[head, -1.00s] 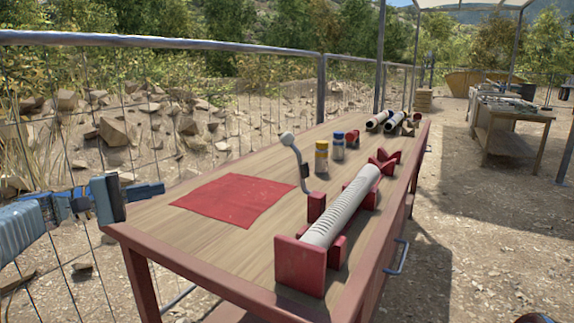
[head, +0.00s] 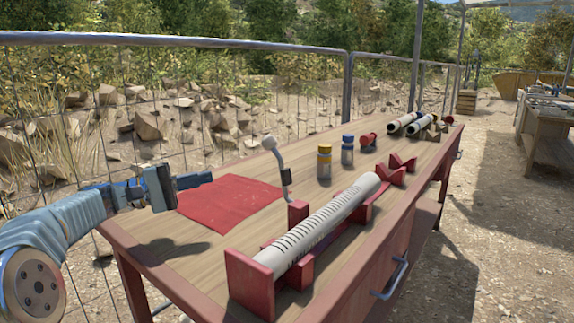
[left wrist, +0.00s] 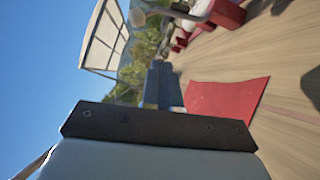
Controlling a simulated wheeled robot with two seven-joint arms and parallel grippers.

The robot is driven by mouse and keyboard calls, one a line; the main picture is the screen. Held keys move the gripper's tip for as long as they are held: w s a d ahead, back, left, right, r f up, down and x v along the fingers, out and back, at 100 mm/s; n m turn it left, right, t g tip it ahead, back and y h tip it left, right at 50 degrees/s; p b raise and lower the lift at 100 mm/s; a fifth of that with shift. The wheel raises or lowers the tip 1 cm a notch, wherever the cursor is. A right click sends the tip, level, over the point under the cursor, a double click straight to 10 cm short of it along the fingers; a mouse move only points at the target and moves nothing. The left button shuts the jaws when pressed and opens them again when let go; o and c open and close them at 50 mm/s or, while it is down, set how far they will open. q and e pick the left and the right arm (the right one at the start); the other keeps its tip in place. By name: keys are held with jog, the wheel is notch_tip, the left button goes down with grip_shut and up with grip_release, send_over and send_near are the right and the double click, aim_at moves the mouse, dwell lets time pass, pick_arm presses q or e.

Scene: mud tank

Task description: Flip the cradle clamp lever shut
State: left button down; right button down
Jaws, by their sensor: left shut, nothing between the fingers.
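The clamp lever (head: 280,165) stands up beside the red cradle (head: 252,278), with a pale round knob at its top. A grey slotted tube (head: 322,222) lies along the cradle. My left gripper (head: 168,187) is shut and empty near the table's left edge, left of the lever and apart from it. In the left wrist view my left gripper (left wrist: 162,85) points along the table. My right gripper is not in view.
A red mat (head: 228,205) lies flat left of the lever. More tubes (head: 408,122) lie at the far end. A wire fence runs along the far side.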

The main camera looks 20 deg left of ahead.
aim_at(279, 163)
pick_arm(q)
jog(key=shift+w+d, duration=0.2)
jog(key=shift+d, duration=0.05)
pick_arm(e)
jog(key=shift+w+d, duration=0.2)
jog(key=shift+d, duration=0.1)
